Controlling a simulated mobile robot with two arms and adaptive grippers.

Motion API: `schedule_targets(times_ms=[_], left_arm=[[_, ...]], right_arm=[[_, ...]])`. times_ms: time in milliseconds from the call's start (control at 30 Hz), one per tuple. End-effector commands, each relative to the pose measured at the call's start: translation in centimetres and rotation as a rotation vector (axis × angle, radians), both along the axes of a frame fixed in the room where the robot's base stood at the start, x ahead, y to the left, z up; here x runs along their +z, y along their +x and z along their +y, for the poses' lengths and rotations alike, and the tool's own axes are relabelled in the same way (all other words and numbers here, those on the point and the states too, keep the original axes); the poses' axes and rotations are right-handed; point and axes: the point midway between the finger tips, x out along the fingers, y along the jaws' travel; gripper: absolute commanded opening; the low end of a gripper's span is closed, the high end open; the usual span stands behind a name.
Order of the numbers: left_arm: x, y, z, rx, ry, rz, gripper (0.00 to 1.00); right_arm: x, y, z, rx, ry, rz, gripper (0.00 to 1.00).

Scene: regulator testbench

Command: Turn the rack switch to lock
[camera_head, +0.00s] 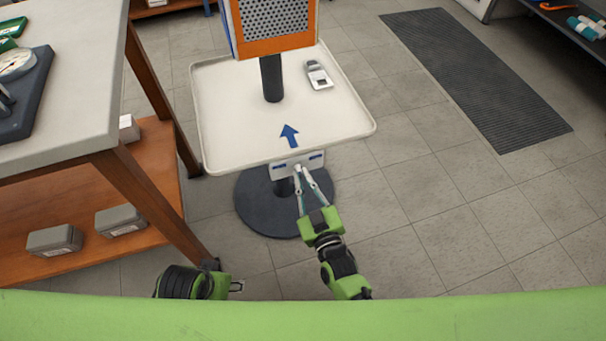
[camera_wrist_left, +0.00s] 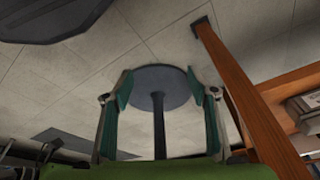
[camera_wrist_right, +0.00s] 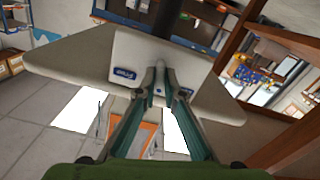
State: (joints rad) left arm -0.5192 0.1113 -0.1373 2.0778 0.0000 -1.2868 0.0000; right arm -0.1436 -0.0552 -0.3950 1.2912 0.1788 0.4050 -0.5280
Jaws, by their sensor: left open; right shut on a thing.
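The rack switch is on a small white panel (camera_head: 283,167) with two blue labels, at the front edge of a white tray stand (camera_head: 235,120). My right gripper (camera_head: 299,168) reaches up to this panel and is shut on the switch's small handle, which the fingertips mostly hide. In the right wrist view the panel (camera_wrist_right: 125,55) appears behind the fingertips (camera_wrist_right: 160,72). The blue label reading "Free" (camera_wrist_right: 124,73) is left of them; the other label is partly hidden. My left gripper (camera_head: 237,285) is open and empty, low near the table leg; its spread fingers show in the left wrist view (camera_wrist_left: 160,84).
A blue arrow (camera_head: 289,134) on the tray points away from me. The stand has a round dark base (camera_head: 257,208). An orange-framed box (camera_head: 275,45) stands on a post. A wooden table (camera_head: 90,90) with a lower shelf is at left.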

Motion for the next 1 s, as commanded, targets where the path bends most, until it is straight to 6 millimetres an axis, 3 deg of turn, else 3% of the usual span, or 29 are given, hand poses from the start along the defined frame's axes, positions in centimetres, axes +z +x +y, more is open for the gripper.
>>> schedule_targets(times_ms=[200,400,1000], left_arm=[[-3.3,-0.4,0.0,-0.003,0.001,0.019,0.53],[-5.1,-0.8,0.0,-0.005,0.001,0.028,0.53],[-6.9,-1.3,0.1,-0.006,0.003,0.037,0.53]], right_arm=[[0.0,-0.1,0.0,0.0,-0.19,-0.057,0.0],[0.0,-0.1,0.0,0.0,-0.335,-0.106,0.0],[-0.2,-0.1,0.0,0.001,-0.516,-0.164,0.0]])
